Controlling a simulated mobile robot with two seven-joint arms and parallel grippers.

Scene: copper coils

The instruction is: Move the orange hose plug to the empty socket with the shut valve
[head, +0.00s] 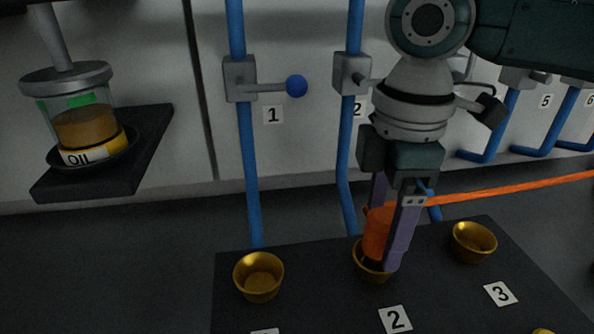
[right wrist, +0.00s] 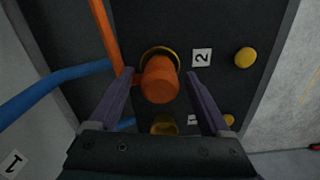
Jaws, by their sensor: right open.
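The orange hose plug (head: 379,232) sits in the brass socket numbered 2 (head: 374,276); it also shows in the right wrist view (right wrist: 160,82). My right gripper (head: 384,240) is open, one finger on each side of the plug. In the right wrist view its fingers (right wrist: 163,80) flank the plug with gaps showing. The brass socket near left (head: 259,281) and the socket numbered 3 (head: 474,242) are empty. Valve 1 (head: 240,80) has its blue-knobbed handle pointing sideways across its vertical pipe. Valve 2 (head: 352,73) has its handle partly hidden by my right arm. My left gripper is out of view.
The orange hose (head: 510,190) runs from the plug to the right. Blue pipes (head: 246,170) come down behind the dark socket panel (head: 330,300). An oil jar (head: 85,120) stands on a black shelf (head: 150,140) at left.

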